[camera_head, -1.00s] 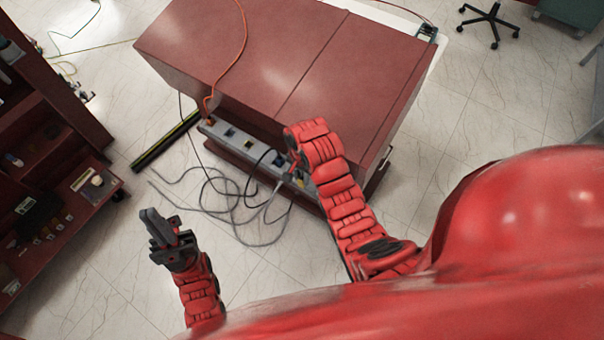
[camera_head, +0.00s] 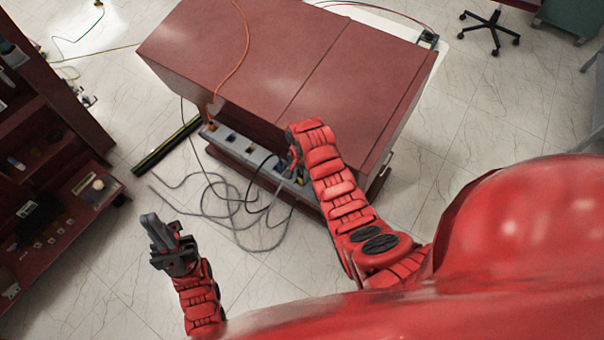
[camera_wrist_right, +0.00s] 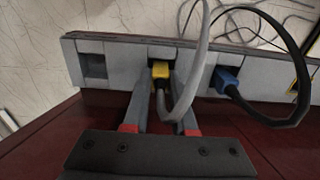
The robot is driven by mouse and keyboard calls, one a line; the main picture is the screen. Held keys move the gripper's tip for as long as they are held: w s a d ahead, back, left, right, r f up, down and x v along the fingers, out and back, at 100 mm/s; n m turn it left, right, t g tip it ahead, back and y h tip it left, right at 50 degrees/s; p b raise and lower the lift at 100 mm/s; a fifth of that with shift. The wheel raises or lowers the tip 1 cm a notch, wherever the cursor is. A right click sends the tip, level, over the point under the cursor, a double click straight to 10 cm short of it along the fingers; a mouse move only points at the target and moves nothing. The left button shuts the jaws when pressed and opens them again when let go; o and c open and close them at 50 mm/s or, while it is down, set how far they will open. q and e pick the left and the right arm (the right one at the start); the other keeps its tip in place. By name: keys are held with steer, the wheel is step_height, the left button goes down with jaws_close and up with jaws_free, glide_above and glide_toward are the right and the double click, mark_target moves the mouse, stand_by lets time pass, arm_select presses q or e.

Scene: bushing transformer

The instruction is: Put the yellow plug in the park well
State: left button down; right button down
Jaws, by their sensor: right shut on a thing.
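The yellow plug (camera_wrist_right: 160,71) with a grey cable sits between the fingers of my right gripper (camera_wrist_right: 162,90), which is shut on it. It is at the mouth of a dark well in the grey strip (camera_wrist_right: 120,62); how deep it sits I cannot tell. An empty square well (camera_wrist_right: 95,66) is to its left, and a blue plug (camera_wrist_right: 228,80) with a black cable is in the well to its right. In the head view my right gripper (camera_head: 294,167) is at the strip's right part, mostly hidden by its wrist. My left gripper (camera_head: 166,238) hangs over the floor, away from the strip.
The strip (camera_head: 238,148) runs along the dark red cabinet (camera_head: 290,65). Loose grey and black cables (camera_head: 225,205) lie on the floor before it. An orange cable (camera_head: 244,45) crosses the cabinet top. A red shelf unit (camera_head: 55,150) stands at the left.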

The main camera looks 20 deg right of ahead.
steer(key=shift+f, duration=0.2)
steer(key=c, duration=0.7)
jaws_free()
steer(key=shift+r, duration=0.1)
